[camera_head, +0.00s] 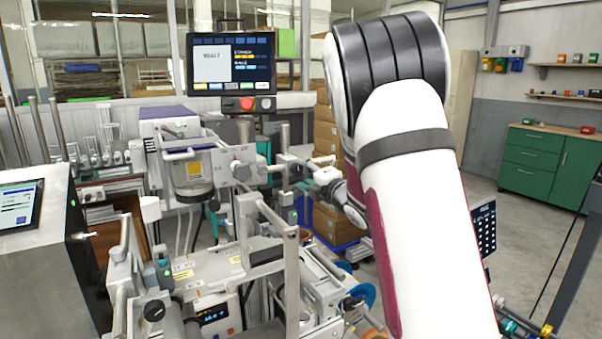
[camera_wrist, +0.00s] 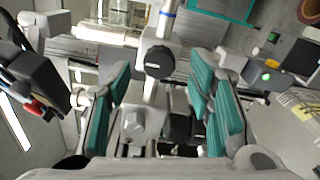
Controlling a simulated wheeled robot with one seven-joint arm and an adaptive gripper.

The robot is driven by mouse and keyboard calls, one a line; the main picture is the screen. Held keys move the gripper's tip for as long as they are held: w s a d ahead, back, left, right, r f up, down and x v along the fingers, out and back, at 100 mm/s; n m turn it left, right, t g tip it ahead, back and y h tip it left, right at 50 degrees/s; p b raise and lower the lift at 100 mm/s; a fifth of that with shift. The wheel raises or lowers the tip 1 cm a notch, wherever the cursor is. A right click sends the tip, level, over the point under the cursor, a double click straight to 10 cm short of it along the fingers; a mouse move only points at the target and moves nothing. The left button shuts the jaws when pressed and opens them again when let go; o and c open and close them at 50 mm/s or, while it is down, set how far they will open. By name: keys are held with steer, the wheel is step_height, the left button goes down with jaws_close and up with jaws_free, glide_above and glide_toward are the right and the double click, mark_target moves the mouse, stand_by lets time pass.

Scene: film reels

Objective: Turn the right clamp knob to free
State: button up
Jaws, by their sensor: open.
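In the wrist view my gripper (camera_wrist: 168,85) is open, its two teal-padded fingers spread to the left and right. A round black knob (camera_wrist: 159,62) on a grey clamp block with an upright rod shows between the fingers, towards their far ends. A second dark cylindrical knob (camera_wrist: 181,128) and a grey round part sit lower between the fingers. Neither pad visibly grips anything. I cannot tell for sure which knob is the right clamp knob. In the head view my large white arm covers the right middle, and I cannot make out my gripper clearly.
The machine (camera_head: 250,245) is crowded with rods, clamps and brackets. A monitor (camera_head: 231,64) with a red button stands behind it. In the wrist view, a dark part with a red tip (camera_wrist: 38,108) lies left of the fingers. Open floor lies at the right of the head view.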

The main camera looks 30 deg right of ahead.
steer(key=s, duration=0.9)
steer(key=shift+s, duration=0.2)
steer(key=s+a+r+m+g+p, duration=0.1)
steer(key=s+a+m+g, duration=0.3)
steer(key=s, duration=0.8)
steer(key=s+a+r+m+g+p, duration=0.1)
steer(key=s+a+m+g+p, duration=0.2)
steer(key=s+a+m, duration=0.6)
steer(key=s+a+r+m+g+p, duration=0.1)
steer(key=s+a+m+g, duration=0.5)
steer(key=s, duration=0.9)
steer(key=shift+s+a+m+g+p, duration=0.15)
steer(key=shift+a+m+g+p, duration=0.25)
steer(key=shift+a+m+p, duration=0.6)
